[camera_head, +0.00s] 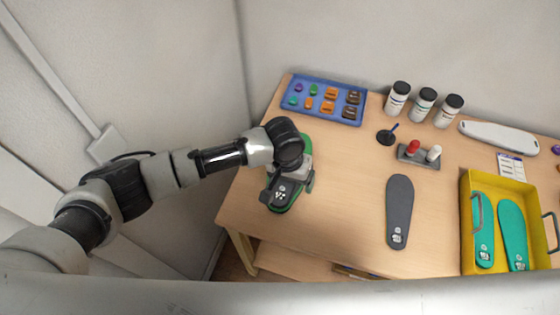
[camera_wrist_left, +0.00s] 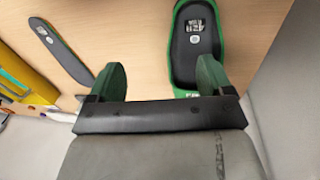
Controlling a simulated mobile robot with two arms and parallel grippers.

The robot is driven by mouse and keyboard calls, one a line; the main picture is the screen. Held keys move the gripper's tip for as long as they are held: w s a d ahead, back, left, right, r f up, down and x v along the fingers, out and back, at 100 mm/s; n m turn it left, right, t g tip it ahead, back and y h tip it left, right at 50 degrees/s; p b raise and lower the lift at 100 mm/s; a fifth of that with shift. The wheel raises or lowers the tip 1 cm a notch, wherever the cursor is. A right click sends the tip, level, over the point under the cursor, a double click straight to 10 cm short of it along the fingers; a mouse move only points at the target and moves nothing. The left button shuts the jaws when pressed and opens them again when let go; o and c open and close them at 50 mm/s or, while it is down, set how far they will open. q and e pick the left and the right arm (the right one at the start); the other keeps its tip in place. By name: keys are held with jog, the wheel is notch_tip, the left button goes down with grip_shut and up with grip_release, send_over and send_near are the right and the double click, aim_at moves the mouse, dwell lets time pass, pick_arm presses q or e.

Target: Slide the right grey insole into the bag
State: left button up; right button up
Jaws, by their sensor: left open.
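A dark grey insole (camera_head: 399,212) lies flat on the table right of my left gripper, with a white mark at its near end. It also shows at the upper left of the left wrist view (camera_wrist_left: 58,48). A second dark insole (camera_head: 281,196) with a white mark lies on or in a green-rimmed piece below my left gripper; it also shows in the left wrist view (camera_wrist_left: 196,42). My left gripper (camera_head: 290,177) is open over this piece and partly hides it. In the left wrist view, bare table shows between the fingers. I cannot make out a bag. My right gripper is out of view.
A yellow box (camera_head: 466,236) with teal insoles stands at the right. A blue tray (camera_head: 321,117) of small parts, several bottles (camera_head: 423,105), a stand with red and white pegs (camera_head: 418,159) and a white case (camera_head: 499,137) fill the back. Table between the two dark insoles is clear.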

pick_arm(q)
jog(key=w+a+r+y, duration=0.1)
jog(key=w+a+r, duration=0.1)
jog(key=a, duration=0.1)
jog(key=n+b, duration=0.1)
jog(key=b, duration=0.8)
send_over(280, 196)
jog(key=shift+y, duration=0.3)
notch_tip(280, 196, down, 9)
jog(key=shift+r, duration=0.2)
jog(key=shift+w, duration=0.1)
jog(key=shift+r, duration=0.1)
jog(key=shift+f+b, duration=0.35)
jog(key=shift+f, duration=0.9)
jog(key=shift+f+b, duration=0.7)
jog(key=shift+f, duration=1)
jog(key=shift+r+p, duration=0.1)
jog(key=shift+p, duration=0.35)
jog(key=shift+c, duration=0.3)
